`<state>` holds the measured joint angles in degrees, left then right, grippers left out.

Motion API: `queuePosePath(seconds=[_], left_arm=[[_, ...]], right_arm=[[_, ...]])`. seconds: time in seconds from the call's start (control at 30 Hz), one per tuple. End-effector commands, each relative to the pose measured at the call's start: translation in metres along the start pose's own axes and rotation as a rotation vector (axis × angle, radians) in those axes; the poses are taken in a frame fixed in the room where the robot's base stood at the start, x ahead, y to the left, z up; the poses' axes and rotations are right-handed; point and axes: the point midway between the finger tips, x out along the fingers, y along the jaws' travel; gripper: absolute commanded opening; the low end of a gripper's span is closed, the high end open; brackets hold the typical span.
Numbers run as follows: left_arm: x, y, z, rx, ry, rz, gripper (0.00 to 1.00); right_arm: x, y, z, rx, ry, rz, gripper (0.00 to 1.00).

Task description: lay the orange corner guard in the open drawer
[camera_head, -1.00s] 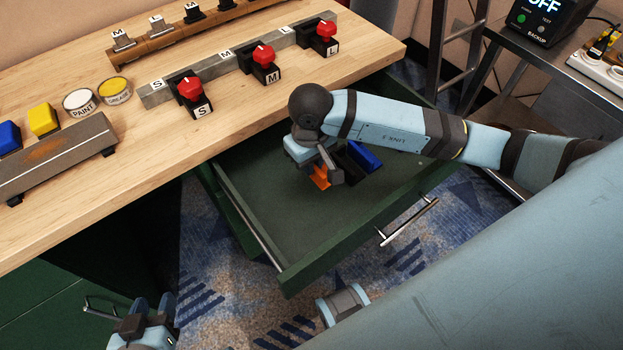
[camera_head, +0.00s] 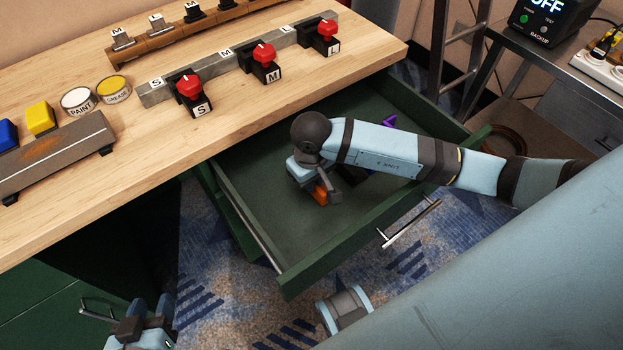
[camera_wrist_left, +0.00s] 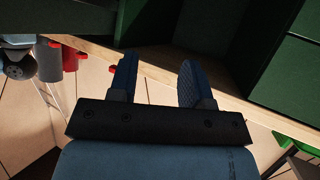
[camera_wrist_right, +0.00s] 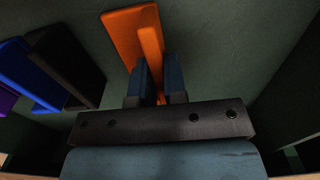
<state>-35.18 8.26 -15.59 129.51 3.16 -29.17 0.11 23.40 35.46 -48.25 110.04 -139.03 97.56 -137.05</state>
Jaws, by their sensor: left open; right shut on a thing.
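The orange corner guard (camera_head: 321,193) is an angled piece held by my right gripper (camera_head: 317,184) inside the open drawer (camera_head: 262,212). In the right wrist view the orange guard (camera_wrist_right: 125,35) shows its two walls, and my right gripper (camera_wrist_right: 157,75) is shut on one of them. The guard is close above the drawer floor (camera_wrist_right: 225,50); whether it touches the floor I cannot tell. My left gripper (camera_head: 140,308) is open and empty at the lower left, outside the drawer; its fingers also show apart in the left wrist view (camera_wrist_left: 157,75).
In the drawer, a black piece (camera_wrist_right: 70,65), a blue piece (camera_wrist_right: 28,72) and a purple piece (camera_head: 389,123) lie beside the orange guard. The drawer floor at the left is clear. The wooden worktop (camera_head: 215,130) overhangs the drawer's back and carries red-knobbed clamps (camera_head: 190,88).

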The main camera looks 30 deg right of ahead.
Motion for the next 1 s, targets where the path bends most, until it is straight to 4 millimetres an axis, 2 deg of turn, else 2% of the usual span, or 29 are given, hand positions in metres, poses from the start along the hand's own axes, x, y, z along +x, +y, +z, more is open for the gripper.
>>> queuePosePath(seconds=[0.03, 0.1, 0.13, 0.5, 0.57, 1.0], left_arm=[[0.001, 0.001, -0.001, 0.000, 0.005, 0.002, 0.45], [0.000, 0.001, -0.002, 0.001, 0.008, 0.003, 0.45], [0.000, 0.001, -0.003, 0.001, 0.008, 0.003, 0.45], [-0.002, 0.000, -0.007, 0.007, 0.002, 0.001, 0.45], [-0.002, -0.001, -0.005, 0.008, -0.005, -0.003, 0.45], [-0.003, -0.004, 0.000, 0.014, -0.037, -0.017, 0.45]], right_arm=[[0.001, 0.000, 0.000, 0.000, 0.001, 0.000, 0.17], [0.000, 0.000, 0.000, 0.000, 0.000, 0.000, 0.33], [0.000, 0.000, 0.000, 0.000, 0.000, 0.000, 0.38], [-0.006, -0.001, 0.000, 0.000, -0.001, -0.002, 0.38], [-0.014, 0.000, -0.001, -0.001, 0.004, 0.001, 0.38], [-0.103, 0.000, -0.001, -0.001, 0.003, 0.001, 0.38]])
